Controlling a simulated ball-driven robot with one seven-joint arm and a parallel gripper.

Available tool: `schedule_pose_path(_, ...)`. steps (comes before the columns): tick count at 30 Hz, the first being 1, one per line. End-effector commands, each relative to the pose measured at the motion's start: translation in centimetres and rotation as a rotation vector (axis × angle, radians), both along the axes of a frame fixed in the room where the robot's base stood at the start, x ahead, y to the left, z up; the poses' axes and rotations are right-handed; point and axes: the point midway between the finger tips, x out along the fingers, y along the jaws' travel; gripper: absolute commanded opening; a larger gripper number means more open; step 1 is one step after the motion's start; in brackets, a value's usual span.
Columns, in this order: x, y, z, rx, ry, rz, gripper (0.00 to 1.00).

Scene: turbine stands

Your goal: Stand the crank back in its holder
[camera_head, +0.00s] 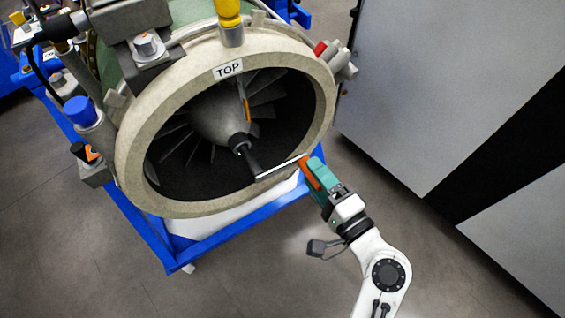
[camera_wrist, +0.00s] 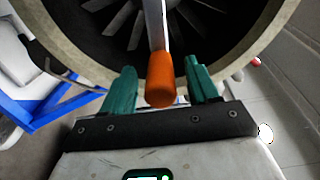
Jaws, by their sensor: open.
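The crank shows a thin pale rod (camera_head: 278,170) and an orange handle (camera_head: 309,173) at the lower right of the turbine opening. The rod's far end meets a dark piece below the nose cone; I cannot tell how they join. In the wrist view the orange handle (camera_wrist: 161,82) points toward me, between my two teal fingers. My gripper (camera_head: 313,171) is open around the handle, and gaps show on both sides of it in the wrist view (camera_wrist: 160,84). I cannot make out a crank holder in either view.
The turbine's pale ring (camera_head: 127,160), labelled TOP, stands on a blue frame (camera_head: 230,218). A small orange piece (camera_head: 246,108) shows inside by the cone. Blue (camera_head: 80,110) and yellow (camera_head: 228,12) fittings stick out. A grey panel (camera_head: 430,80) stands right; floor is clear at lower left.

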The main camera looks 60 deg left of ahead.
Motion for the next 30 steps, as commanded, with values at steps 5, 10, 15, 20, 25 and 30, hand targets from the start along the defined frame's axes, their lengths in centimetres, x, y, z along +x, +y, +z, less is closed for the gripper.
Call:
schedule_pose_path(5,0.0,0.03,0.01,0.0,0.0,0.0,0.6)
schedule_pose_path(10,0.02,0.0,0.06,0.0,0.0,0.0,0.6)
schedule_pose_path(15,0.02,-0.01,0.01,0.0,0.0,0.0,0.6)
schedule_pose_path(20,0.01,0.0,0.05,0.0,0.0,0.0,0.59)
schedule_pose_path(25,0.0,0.0,0.05,0.0,0.0,0.0,0.42)
schedule_pose_path(30,0.0,0.0,0.05,0.0,0.0,0.0,0.26)
